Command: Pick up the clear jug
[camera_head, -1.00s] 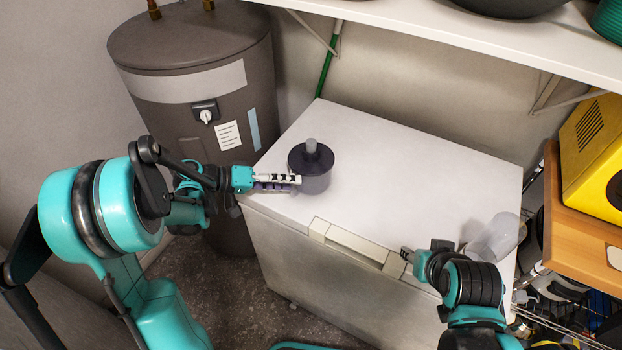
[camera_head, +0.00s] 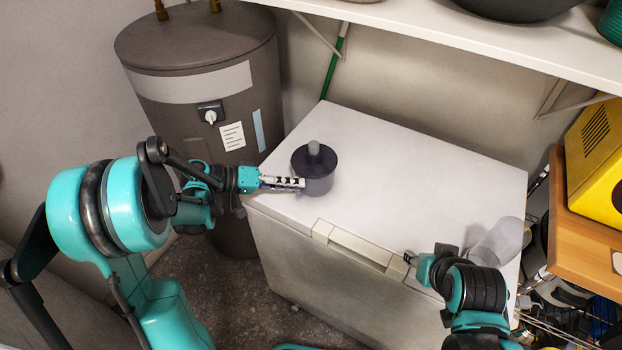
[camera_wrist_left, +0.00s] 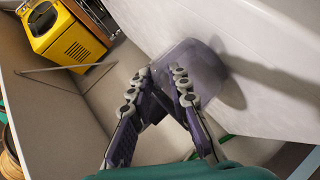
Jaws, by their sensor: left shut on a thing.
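My left gripper (camera_head: 300,183) reaches in from the left and is shut on the jug's near left side. In the left wrist view the fingers (camera_wrist_left: 165,82) meet the greyish jug (camera_wrist_left: 195,65), and part of its wall is hidden behind them. My right gripper (camera_head: 408,257) is by the appliance's front edge, apart from the jug; its finger opening is too small to judge.
The white appliance (camera_head: 410,180) has a broad clear top. A grey tank (camera_head: 205,100) stands behind left, a white shelf (camera_head: 450,35) hangs above, and a yellow box (camera_head: 598,165) is at right.

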